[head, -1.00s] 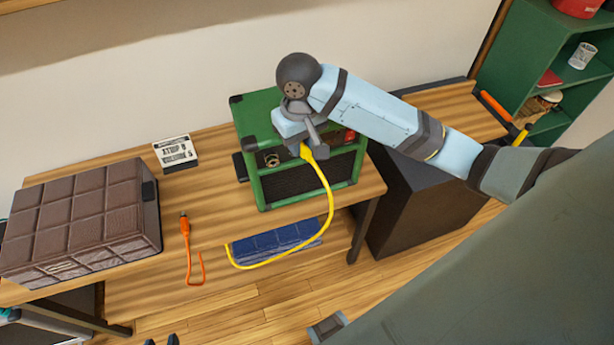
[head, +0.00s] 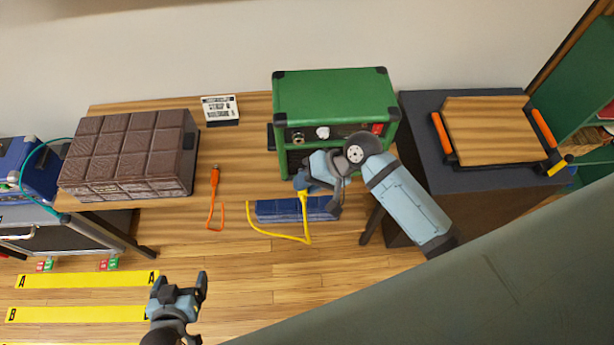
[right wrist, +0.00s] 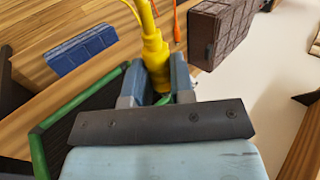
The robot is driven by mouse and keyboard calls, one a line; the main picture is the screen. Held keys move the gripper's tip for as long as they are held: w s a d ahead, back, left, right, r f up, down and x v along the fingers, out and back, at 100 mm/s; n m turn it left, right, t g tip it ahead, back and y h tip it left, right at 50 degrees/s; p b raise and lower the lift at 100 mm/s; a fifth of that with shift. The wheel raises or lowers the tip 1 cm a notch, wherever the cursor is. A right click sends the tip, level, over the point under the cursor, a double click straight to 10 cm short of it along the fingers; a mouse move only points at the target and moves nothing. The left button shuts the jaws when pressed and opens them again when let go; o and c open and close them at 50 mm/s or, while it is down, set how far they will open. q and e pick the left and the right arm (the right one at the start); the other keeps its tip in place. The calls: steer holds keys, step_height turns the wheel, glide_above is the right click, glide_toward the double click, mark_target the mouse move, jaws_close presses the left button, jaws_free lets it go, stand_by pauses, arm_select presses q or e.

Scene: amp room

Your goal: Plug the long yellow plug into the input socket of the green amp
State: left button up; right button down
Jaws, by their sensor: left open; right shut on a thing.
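The green amp (head: 335,97) stands at the back of the wooden table, with its control panel facing me. A round brass-coloured socket (head: 298,138) shows at the panel's left end. My right gripper (head: 304,184) is shut on the yellow plug (right wrist: 155,55), in front of the amp's lower left front and apart from the socket. In the head view the gripper mostly hides the plug; its yellow cable (head: 278,236) hangs below. The right wrist view shows the plug between the fingers, with the amp's green edge (right wrist: 75,115) beside them. My left gripper (head: 180,287) is open and empty over the floor.
An orange plug with a cable (head: 214,183) lies left of the amp. A dark cabinet with a wooden board (head: 490,130) is at right.

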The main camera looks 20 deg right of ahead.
steer(key=shift+f, duration=0.15)
steer(key=shift+w+d, duration=0.1)
steer(key=shift+w, duration=0.25)
steer(key=w+d, duration=0.1)
steer(key=w, duration=0.5)
steer(key=shift+d, duration=0.4)
steer(key=shift+w, duration=0.1)
steer(key=shift+w, duration=0.2)
stand_by(0.4)
steer(key=shift+w+d, duration=0.15)
steer(key=shift+w, duration=0.2)
stand_by(0.4)
steer(key=shift+w+d, duration=0.1)
steer(key=shift+w, duration=0.25)
stand_by(0.4)
